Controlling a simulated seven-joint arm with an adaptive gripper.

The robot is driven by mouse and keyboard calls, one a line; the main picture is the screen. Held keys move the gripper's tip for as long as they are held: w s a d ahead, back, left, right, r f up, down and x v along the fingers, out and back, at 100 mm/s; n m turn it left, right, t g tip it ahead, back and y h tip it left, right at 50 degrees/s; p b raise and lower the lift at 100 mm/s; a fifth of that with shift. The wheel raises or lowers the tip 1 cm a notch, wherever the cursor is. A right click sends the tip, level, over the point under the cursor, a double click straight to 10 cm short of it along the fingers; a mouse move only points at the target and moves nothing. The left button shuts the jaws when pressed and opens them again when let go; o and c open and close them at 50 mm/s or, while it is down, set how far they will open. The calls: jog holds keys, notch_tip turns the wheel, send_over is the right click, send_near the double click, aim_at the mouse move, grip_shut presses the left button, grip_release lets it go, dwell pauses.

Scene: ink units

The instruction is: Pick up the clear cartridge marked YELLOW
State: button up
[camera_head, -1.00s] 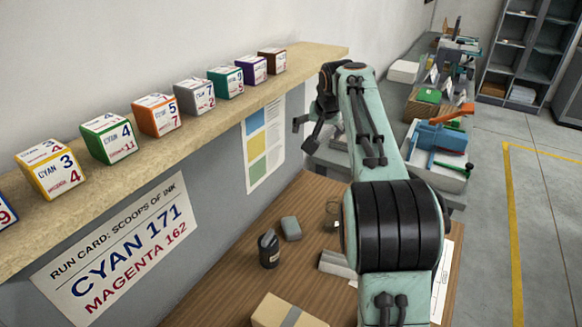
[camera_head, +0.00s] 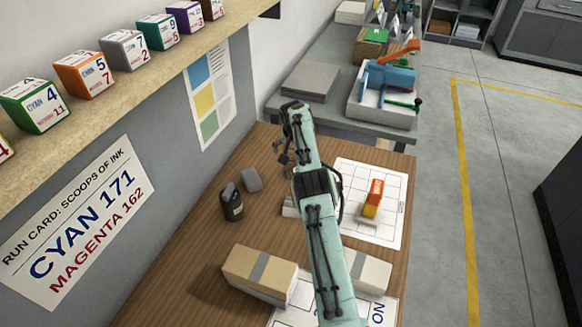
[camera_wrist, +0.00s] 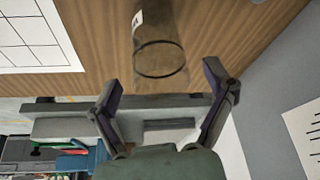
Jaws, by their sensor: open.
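A clear cylindrical cartridge (camera_wrist: 160,38) stands out in the wrist view against the brown table, its round rim facing the gripper. A white label shows near the top edge of that view, and its wording is too small and cut off to read. My gripper (camera_wrist: 163,82) has its two fingers spread wide, with the rim of the cartridge near the gap between the tips and nothing held. In the head view my gripper (camera_head: 284,148) is above the far part of the wooden table (camera_head: 190,262), and I cannot make out the cartridge there.
A dark bottle (camera_head: 233,206) and a grey block (camera_head: 251,180) stand left of my arm. A cardboard box (camera_head: 257,274) is nearer. An orange and yellow object (camera_head: 373,198) lies on a white grid sheet (camera_head: 392,222). The shelf (camera_head: 120,85) with number cubes runs along the left wall.

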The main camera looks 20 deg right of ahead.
jog(key=shift+f, duration=0.15)
jog(key=c, duration=1.3)
